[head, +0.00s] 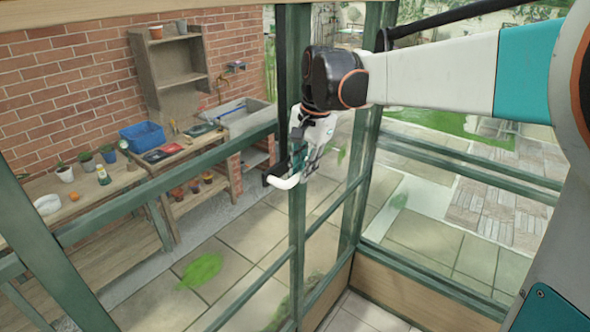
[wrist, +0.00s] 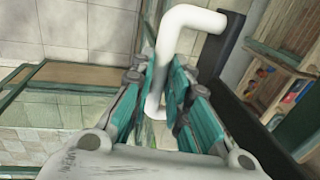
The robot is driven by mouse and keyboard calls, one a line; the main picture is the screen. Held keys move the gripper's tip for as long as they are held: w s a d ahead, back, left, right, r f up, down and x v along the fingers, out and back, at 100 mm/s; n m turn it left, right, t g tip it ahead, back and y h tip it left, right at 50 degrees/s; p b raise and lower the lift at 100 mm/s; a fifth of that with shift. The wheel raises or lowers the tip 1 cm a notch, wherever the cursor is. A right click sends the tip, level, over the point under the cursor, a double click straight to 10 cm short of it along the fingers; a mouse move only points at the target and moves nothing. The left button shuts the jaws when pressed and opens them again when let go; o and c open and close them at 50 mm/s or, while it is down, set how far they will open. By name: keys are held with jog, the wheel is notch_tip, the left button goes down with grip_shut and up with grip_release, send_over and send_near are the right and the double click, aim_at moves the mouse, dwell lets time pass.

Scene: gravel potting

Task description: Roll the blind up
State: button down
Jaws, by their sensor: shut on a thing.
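A white bent crank handle (head: 284,183) sticks out at the lower end of a dark upright bar (head: 282,80) beside the green window frame. My gripper (head: 300,163) points down at the handle in the head view. In the wrist view, the white handle (wrist: 190,20) bends and runs down between the two teal finger pads of my gripper (wrist: 168,100), which is shut on it. The lower end of the handle is partly hidden by the fingers. The dark bar (wrist: 238,90) stands just right of the fingers there. I cannot make out the blind's cloth in either view.
Green window posts and rails (head: 300,240) stand close around my gripper. A potting bench (head: 110,185) with pots and a blue crate (head: 143,135) stands at the left by the brick wall. A stone sink (head: 245,117) is behind. The paved floor (head: 240,230) is mostly clear.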

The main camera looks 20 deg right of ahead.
jog(key=shift+w+r, duration=0.15)
jog(key=shift+r, duration=0.2)
jog(key=c, duration=1.5)
grip_release()
jog(key=shift+c, duration=0.2)
notch_tip(320, 180, up, 12)
jog(key=s+d, duration=0.1)
jog(key=s, duration=0.1)
jog(key=shift+d+f, duration=0.15)
jog(key=shift+s, duration=0.1)
jog(key=s+f+n+t+b, duration=0.1)
jog(key=s+f+n+b, duration=0.2)
jog(key=s+f+b, duration=0.4)
jog(key=s+a+f+n+t+b, duration=0.1)
jog(key=s+f+n+b, duration=0.3)
jog(key=f, duration=1.9)
jog(key=s+f+n+t+h+b, duration=0.1)
jog(key=s+f+n+t+b, duration=0.2)
jog(key=s+f+b, duration=0.6)
notch_tip(320, 180, down, 6)
jog(key=n+b, duration=0.1)
jog(key=b, duration=0.6)
jog(key=shift+s+a+b, duration=0.3)
jog(key=shift+s+a, duration=0.05)
jog(key=shift+s, duration=0.05)
